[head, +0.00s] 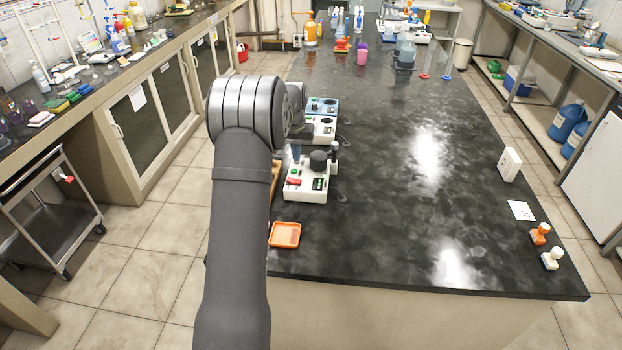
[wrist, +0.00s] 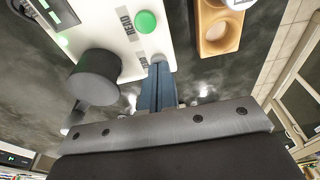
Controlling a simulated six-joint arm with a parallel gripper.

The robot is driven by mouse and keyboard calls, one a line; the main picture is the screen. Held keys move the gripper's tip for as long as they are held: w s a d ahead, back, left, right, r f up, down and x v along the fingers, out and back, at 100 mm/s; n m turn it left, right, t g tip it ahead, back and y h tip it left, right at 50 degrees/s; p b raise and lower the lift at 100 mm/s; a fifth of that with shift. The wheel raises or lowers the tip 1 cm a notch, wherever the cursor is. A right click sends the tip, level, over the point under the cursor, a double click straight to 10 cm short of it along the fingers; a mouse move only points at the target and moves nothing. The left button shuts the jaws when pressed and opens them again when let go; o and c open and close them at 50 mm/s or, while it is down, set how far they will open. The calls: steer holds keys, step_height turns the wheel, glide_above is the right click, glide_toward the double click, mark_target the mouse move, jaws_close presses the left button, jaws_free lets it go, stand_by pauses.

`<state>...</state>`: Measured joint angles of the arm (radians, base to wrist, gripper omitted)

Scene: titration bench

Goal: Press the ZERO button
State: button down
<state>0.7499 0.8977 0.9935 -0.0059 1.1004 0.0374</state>
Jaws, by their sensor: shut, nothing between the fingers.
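A white instrument (head: 306,186) stands near the left edge of the black bench, with a green button (head: 296,172), a red button (head: 293,182) and a dark round knob. In the wrist view its panel (wrist: 95,20) shows a green button (wrist: 146,22) and a black knob (wrist: 97,82). The red button is not visible in the wrist view. Contact cannot be told.
A wooden block (wrist: 222,45) with a round recess lies beside the instrument. Another white instrument (head: 321,128) and a blue one (head: 322,106) stand behind it. An orange tray (head: 285,235) lies in front. The bench's middle (head: 400,220) is clear.

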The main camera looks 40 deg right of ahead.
steer(key=shift+f, duration=0.2)
step_height(320, 180, up, 8)
steer(key=shift+f, duration=0.2)
stand_by(0.7)
